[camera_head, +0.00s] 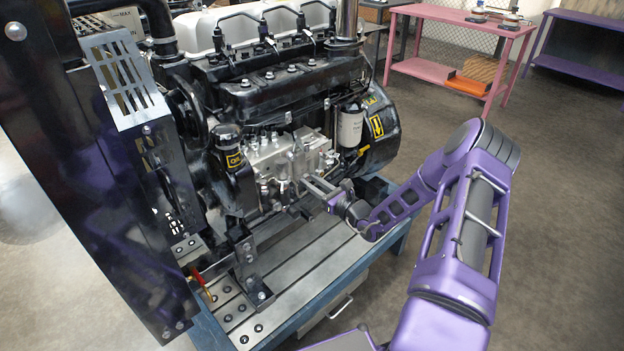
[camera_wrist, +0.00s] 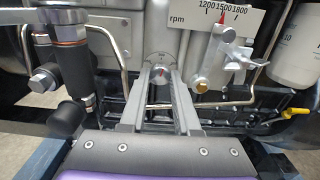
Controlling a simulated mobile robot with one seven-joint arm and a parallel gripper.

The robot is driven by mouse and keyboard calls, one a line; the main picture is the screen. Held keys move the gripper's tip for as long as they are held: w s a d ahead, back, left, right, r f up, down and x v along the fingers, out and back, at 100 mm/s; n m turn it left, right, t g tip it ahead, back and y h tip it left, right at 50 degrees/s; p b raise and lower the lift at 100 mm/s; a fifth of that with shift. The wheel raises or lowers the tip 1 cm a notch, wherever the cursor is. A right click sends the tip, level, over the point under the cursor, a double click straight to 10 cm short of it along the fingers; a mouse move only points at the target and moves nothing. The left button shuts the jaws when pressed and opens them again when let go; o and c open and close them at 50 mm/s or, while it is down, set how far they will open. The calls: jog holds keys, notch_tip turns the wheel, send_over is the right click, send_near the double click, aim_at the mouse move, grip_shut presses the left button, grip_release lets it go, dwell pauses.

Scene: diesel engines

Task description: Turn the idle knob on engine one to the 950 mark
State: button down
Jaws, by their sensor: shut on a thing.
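The black diesel engine (camera_head: 290,95) stands on a blue-edged bench with a grey slotted top. In the wrist view a small round knob (camera_wrist: 162,57) with a pale, marked dial sits on the engine's grey housing. A red mark shows low on it, between my fingers. My gripper (camera_wrist: 162,74) is shut on this knob, with a finger on each side. In the head view my gripper (camera_head: 307,184) reaches the silver pump housing (camera_head: 288,155) from the right. The knob is too small to make out there, and the dial's figures are unreadable in the wrist view.
A white rpm plate (camera_wrist: 228,18) with a red pointer is above and right of the knob. A lever bracket (camera_wrist: 222,62) and bent pipe are close on the right. A black-and-silver fitting (camera_wrist: 70,55) is on the left. Open floor (camera_head: 540,220) lies right of the bench.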

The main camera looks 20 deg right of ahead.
jog(key=m+p, duration=0.1)
jog(key=m, duration=0.3)
jog(key=shift+r+m+p, duration=0.1)
jog(key=shift+m+p, duration=0.2)
jog(key=shift+p, duration=0.05)
jog(key=shift+m+p, duration=0.75)
jog(key=shift+m, duration=1.45)
jog(key=c, duration=0.6)
grip_release()
jog(key=v, duration=1.7)
jog(key=shift+s, duration=0.25)
